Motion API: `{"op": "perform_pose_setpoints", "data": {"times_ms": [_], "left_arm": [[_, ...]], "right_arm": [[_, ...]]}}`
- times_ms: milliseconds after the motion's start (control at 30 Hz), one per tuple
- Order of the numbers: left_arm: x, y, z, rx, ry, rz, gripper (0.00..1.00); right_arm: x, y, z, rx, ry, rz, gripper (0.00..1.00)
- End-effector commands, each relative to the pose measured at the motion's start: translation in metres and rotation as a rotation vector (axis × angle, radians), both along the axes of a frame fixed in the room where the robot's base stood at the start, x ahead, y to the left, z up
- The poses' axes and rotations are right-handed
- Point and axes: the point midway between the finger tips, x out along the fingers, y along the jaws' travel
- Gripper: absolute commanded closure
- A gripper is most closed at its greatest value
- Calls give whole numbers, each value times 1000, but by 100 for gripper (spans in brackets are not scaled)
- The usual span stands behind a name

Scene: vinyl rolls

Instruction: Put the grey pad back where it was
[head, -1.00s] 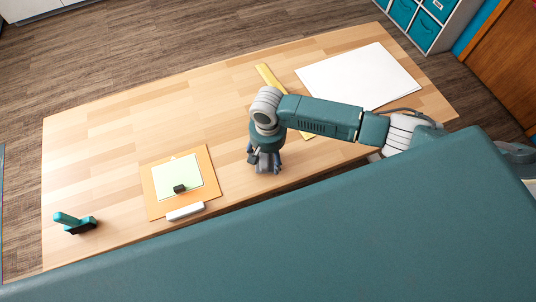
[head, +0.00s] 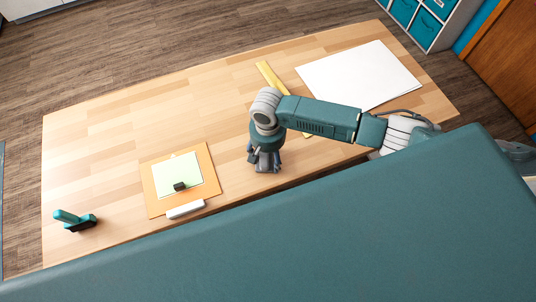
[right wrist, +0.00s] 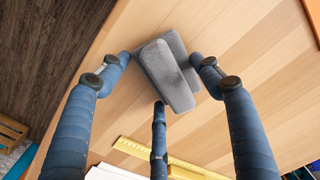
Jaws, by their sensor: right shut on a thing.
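The grey pad (right wrist: 168,76) shows in the right wrist view as a rounded grey block between the fingertips. A second grey shape (right wrist: 178,44) shows just behind it; I cannot tell if it is part of the pad. My right gripper (right wrist: 160,72) is shut on the pad, with two fingers on opposite sides and the third at its near end. In the head view my right gripper (head: 265,163) points down over the table's near edge area, and its fingers mostly hide the pad. My left gripper is not in view.
The wooden table (head: 120,120) is clear at the middle and back left. An orange board (head: 153,205) with a green sheet, a dark block (head: 180,187) and a white bar (head: 186,210) lie left of the gripper. A teal-handled tool (head: 68,217), yellow ruler (head: 268,74) and white sheet (head: 360,75) also lie there.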

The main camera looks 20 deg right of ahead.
Motion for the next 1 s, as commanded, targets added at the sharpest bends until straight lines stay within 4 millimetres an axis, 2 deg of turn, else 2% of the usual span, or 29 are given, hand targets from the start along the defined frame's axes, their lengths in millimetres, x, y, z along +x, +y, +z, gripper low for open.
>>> {"op": "perform_pose_setpoints", "data": {"times_ms": [633,667,700,767,967,1000], "left_arm": [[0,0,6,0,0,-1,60],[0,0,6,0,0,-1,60],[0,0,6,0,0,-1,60],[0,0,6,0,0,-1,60],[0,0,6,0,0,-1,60],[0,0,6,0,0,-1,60]], "right_arm": [[-1,0,-3,-1,1,0,83],[-1,0,-3,-1,1,0,32],[-1,0,-3,-1,1,0,24],[-1,0,-3,-1,1,0,14],[-1,0,-3,-1,0,0,14],[-1,0,-3,-1,1,0,10]]}}
